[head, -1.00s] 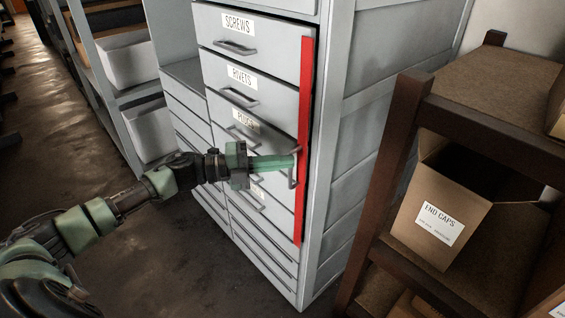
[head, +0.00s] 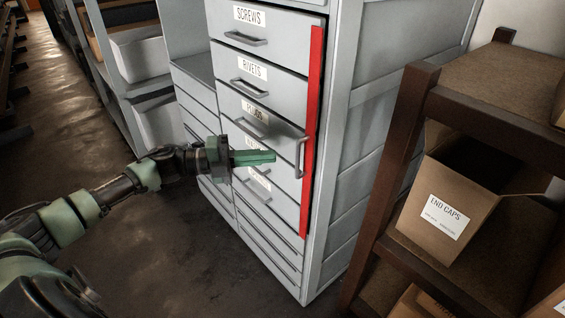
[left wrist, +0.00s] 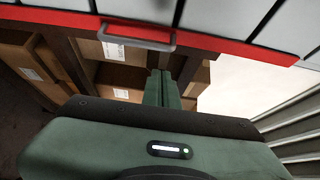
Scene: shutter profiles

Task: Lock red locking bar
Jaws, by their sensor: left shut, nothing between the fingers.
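The red locking bar (head: 312,140) runs upright along the right front edge of the grey drawer cabinet, across the drawer ends. Its grey handle (head: 300,158) sits about halfway down. In the left wrist view the bar (left wrist: 225,46) crosses the top, with the handle (left wrist: 137,38) on it. My left gripper (head: 274,156) is shut and empty. Its green fingertips are left of the handle in the head view, with a gap between them. In the left wrist view the fingertips (left wrist: 161,72) are below and right of the handle. My right gripper is not in view.
Labelled drawers (head: 252,68) look closed, with pull handles sticking out near my left gripper. A brown shelf (head: 405,150) with an END CAPS box (head: 440,215) stands at the right. Open floor (head: 160,245) lies at the lower left.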

